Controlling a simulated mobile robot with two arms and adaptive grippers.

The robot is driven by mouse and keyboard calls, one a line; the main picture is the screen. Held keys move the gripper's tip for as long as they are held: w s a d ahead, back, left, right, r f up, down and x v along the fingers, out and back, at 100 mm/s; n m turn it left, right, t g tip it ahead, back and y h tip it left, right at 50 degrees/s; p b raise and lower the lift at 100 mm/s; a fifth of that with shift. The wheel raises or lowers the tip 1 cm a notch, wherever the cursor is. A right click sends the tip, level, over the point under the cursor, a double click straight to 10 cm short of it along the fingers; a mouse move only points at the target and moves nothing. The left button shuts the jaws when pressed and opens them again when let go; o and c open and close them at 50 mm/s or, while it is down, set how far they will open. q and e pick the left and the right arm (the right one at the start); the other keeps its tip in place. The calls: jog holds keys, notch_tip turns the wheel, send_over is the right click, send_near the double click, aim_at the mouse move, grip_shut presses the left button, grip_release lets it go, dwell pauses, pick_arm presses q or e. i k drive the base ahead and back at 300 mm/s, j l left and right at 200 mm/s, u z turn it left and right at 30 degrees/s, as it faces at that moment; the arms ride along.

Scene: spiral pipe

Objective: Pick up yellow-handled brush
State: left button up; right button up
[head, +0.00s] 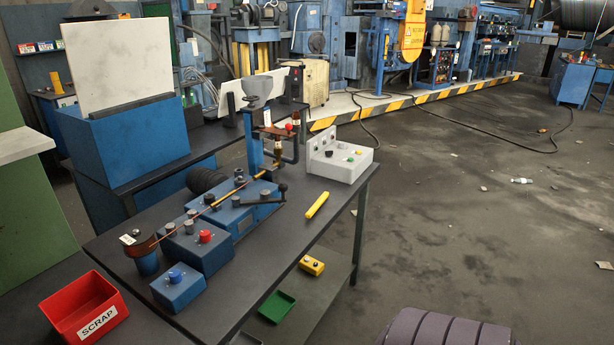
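A short yellow bar (317,205), which looks like the handle of the brush, lies flat near the right edge of the dark workbench (281,244) in the head view. It lies slantwise, between the blue bench machine and the grey control box. I cannot make out any bristles on it. Nothing is touching it. Neither of my grippers shows in this view.
A blue machine (231,217) with a crank and a long thin rod stands left of the bar. A grey control box (342,158) is behind it. Blue button boxes (178,287) and a red scrap bin (84,308) are at front left. The floor (470,220) to the right is mostly open.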

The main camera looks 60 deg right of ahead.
aim_at(320, 203)
jog(key=z, duration=1.85)
